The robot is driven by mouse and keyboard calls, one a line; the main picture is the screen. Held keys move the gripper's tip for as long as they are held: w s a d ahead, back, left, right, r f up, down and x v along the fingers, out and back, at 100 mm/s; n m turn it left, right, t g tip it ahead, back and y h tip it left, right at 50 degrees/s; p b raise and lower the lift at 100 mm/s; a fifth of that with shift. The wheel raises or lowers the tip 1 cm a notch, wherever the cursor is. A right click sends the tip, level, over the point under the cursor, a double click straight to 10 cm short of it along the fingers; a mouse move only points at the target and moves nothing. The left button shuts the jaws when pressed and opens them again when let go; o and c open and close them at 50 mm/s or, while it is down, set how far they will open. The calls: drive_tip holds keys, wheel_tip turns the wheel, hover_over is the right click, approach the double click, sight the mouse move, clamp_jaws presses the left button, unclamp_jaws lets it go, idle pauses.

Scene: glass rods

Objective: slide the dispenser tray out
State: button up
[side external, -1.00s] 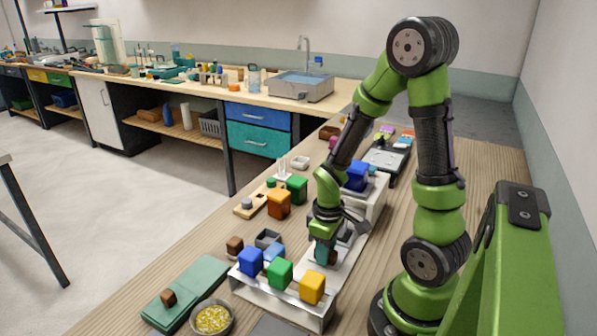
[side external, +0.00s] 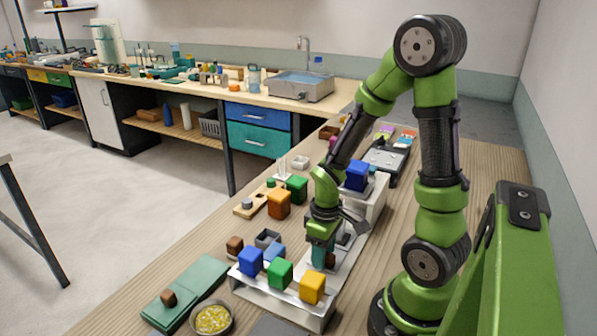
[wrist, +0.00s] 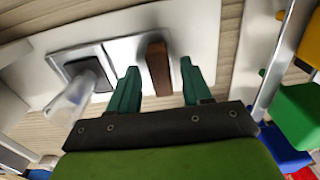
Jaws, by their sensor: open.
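My gripper (wrist: 159,72) is open, with its two teal fingers apart in the wrist view. A brown upright block (wrist: 158,66), which looks like a handle, stands between the fingers with a gap on each side. It sits on a pale, flat tray-like part (wrist: 195,38). A clear glass tube (wrist: 72,102) stands left of the fingers by a dark square recess. In the side view my gripper (side external: 322,258) is low over the pale metal unit (side external: 347,258), and the brown block is partly hidden by the fingers. I cannot tell whether the tray is shut.
A metal rack with blue, green (side external: 280,273) and yellow (side external: 312,287) blocks stands close in front of my gripper. A bowl of yellow bits (side external: 212,319) and a green mat (side external: 187,290) lie front left. Another blue block (side external: 356,176) stands behind on a raised metal stand.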

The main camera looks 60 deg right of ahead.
wheel_tip(320, 180, up, 16)
idle(0.4)
drive_tip(key=w+f+g, duration=0.1)
drive_tip(key=w+g, duration=0.4)
drive_tip(key=w, duration=0.2)
drive_tip(key=x, duration=1.6)
drive_tip(key=shift+w+f, duration=0.2)
drive_tip(key=shift+f, duration=0.35)
drive_tip(key=shift+t, duration=0.3)
clamp_jaws()
